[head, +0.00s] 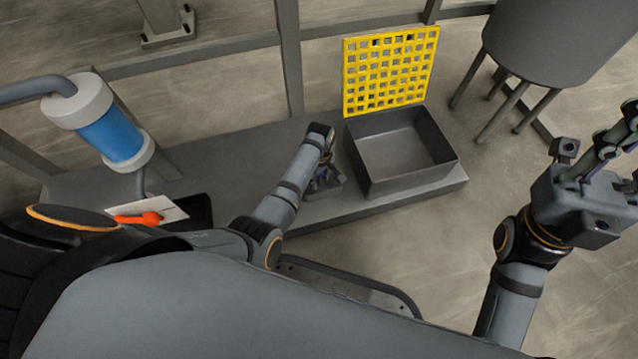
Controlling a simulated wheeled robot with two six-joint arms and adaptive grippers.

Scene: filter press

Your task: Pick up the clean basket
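My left gripper (322,182) points down at the bench, just left of the open grey bin. Its fingers are small and dark and lie partly behind the wrist, so whether they are open or shut is unclear. A small dark grey tray-like item (335,190) sits on the bench directly at the fingertips. I cannot tell whether it is the clean basket, or whether the fingers touch it. No other basket is clearly visible. My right gripper (612,145) is raised over the floor at the right, away from the bench, its fingers partly cut off by the picture edge.
The grey bench (240,160) carries an open grey bin (405,180) with a yellow grid (390,72) upright behind it. A blue cylinder with white caps (112,135) stands left, near an orange-handled item (138,218). A grey tank (555,45) on legs stands back right.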

